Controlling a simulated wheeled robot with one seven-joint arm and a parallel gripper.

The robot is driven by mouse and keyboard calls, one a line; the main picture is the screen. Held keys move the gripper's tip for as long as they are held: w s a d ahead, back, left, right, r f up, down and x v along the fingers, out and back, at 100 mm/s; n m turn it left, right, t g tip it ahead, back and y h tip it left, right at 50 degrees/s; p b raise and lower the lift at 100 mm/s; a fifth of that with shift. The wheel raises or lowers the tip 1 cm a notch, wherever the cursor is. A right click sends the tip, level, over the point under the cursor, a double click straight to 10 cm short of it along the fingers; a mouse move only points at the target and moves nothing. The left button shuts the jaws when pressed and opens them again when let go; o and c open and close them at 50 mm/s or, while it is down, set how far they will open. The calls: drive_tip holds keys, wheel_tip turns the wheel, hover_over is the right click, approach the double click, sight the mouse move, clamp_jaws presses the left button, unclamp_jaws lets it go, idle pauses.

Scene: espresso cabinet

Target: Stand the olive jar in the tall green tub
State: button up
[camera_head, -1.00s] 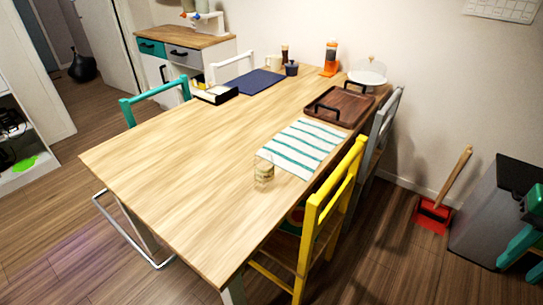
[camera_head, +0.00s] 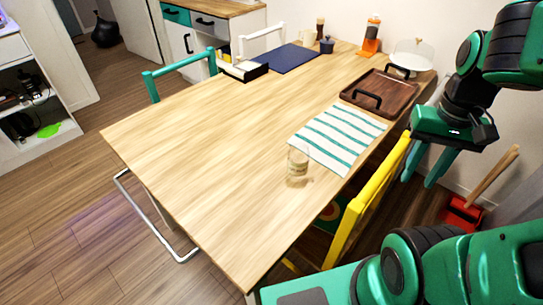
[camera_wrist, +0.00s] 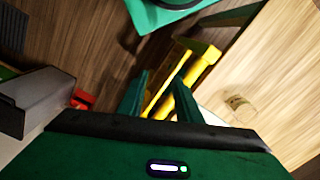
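A small glass jar with a pale label (camera_head: 297,166), which looks like the olive jar, stands upright on the wooden table near its right edge, by the striped cloth. It also shows in the wrist view (camera_wrist: 240,108), right of my fingers. My gripper (camera_head: 418,182) is open and empty in the head view, fingers pointing down beyond the table's right edge, well right of the jar. Its two green fingers also show apart in the wrist view (camera_wrist: 160,78), over the yellow chair. I cannot make out a tall green tub in any view.
A striped cloth (camera_head: 337,138) and a brown tray (camera_head: 379,93) lie behind the jar. A yellow chair (camera_head: 367,204) stands against the table's right side. A navy mat (camera_head: 290,58) lies further back. The table's left and middle (camera_head: 210,130) are clear.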

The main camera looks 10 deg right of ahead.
drive_tip(key=shift+w+a, duration=0.1)
drive_tip(key=shift+w, duration=0.3)
